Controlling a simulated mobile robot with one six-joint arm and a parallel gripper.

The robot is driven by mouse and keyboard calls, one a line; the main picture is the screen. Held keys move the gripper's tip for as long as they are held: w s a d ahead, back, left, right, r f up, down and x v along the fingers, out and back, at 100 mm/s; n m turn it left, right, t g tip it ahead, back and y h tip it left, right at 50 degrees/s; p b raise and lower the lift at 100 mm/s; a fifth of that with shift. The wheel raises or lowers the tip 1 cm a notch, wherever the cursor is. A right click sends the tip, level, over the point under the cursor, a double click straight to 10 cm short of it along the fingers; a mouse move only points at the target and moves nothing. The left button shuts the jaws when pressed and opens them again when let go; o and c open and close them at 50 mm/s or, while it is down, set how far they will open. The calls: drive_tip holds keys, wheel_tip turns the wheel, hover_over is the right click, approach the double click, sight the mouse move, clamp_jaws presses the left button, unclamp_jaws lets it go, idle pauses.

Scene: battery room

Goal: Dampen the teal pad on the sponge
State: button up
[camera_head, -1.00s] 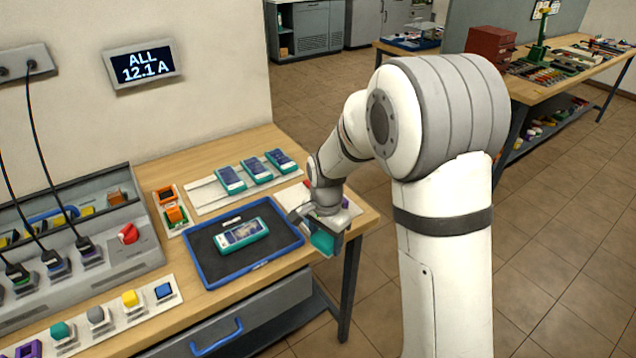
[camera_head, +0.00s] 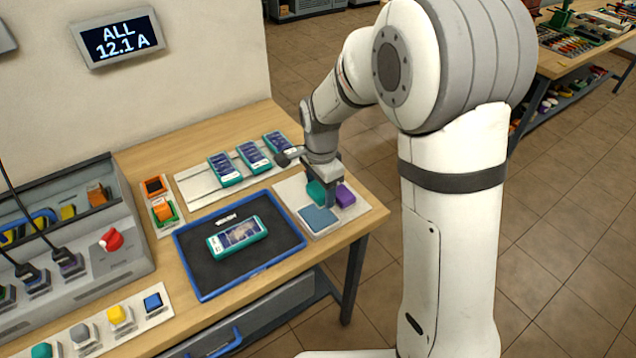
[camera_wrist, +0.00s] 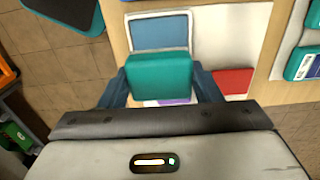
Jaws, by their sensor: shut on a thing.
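My gripper (camera_head: 325,180) is shut on the teal pad (camera_head: 316,192), over the white board (camera_head: 292,188) at the right end of the bench. In the wrist view the teal pad (camera_wrist: 160,72) sits between my two dark blue fingers. The sponge, a flat blue square (camera_head: 318,219), lies in a pale holder on the board, just in front of the pad in the head view. In the wrist view the sponge (camera_wrist: 158,32) shows beyond the pad, which overlaps its near edge. I cannot tell the height gap between them.
A purple block (camera_head: 346,195) stands close right of the teal pad. A red patch (camera_wrist: 232,82) shows on the board. A blue-rimmed tray (camera_head: 188,263) holding a teal device (camera_head: 238,236) lies to the left. The bench's right edge is near.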

sight(318, 215)
drive_tip(key=f, duration=0.1)
drive_tip(key=f+b, duration=0.2)
drive_tip(key=shift+w+a+f, duration=0.1)
drive_tip(key=shift+a+f, duration=0.15)
drive_tip(key=shift+f, duration=0.15)
drive_tip(key=shift+f+b, duration=0.65)
drive_tip(key=shift+f, duration=0.25)
drive_tip(key=shift+f+b, duration=0.45)
drive_tip(key=shift+f, duration=0.1)
idle(1.0)
drive_tip(key=shift+r+p, duration=2.45)
drive_tip(key=shift+r, duration=1.15)
drive_tip(key=shift+f, duration=0.1)
